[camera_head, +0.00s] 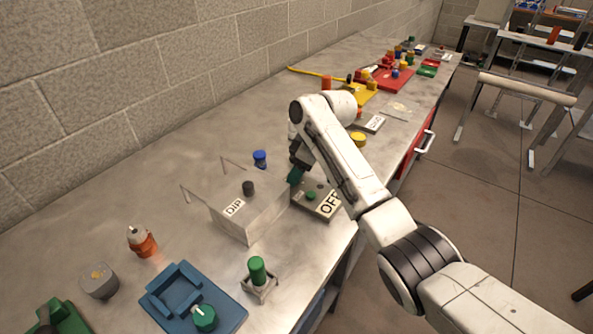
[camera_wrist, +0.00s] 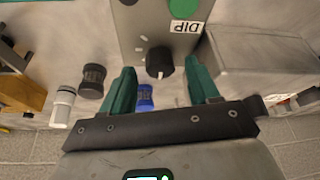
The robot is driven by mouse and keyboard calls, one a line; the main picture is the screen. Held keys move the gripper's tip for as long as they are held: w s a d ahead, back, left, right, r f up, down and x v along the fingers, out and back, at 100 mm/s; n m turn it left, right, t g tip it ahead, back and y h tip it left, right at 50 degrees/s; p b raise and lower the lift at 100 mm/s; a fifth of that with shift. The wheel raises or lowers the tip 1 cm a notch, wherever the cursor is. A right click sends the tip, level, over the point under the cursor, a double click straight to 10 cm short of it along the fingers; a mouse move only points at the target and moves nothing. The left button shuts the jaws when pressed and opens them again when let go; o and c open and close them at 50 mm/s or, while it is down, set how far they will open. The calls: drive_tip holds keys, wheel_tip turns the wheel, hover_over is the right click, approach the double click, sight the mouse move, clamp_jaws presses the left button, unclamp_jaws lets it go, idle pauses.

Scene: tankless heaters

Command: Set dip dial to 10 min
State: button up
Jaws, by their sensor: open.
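In the head view my gripper (camera_head: 297,172) is over the back of a low grey panel (camera_head: 327,190), whose label is partly hidden by my arm. The dial's 10 min mark is not readable.
The metal box stands close beside my gripper. A blue cylinder (camera_head: 260,158) is behind it. Nearer are a green-topped part (camera_head: 257,270), a blue tray (camera_head: 172,290) and an orange-and-white bottle (camera_head: 142,241). Red and yellow trays lie farther along the bench.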

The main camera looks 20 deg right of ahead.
drive_tip(key=shift+w+a+f, duration=0.15)
drive_tip(key=shift+a+f, duration=0.05)
drive_tip(key=shift+f, duration=0.4)
drive_tip(key=shift+c, duration=0.3)
drive_tip(key=c, duration=1)
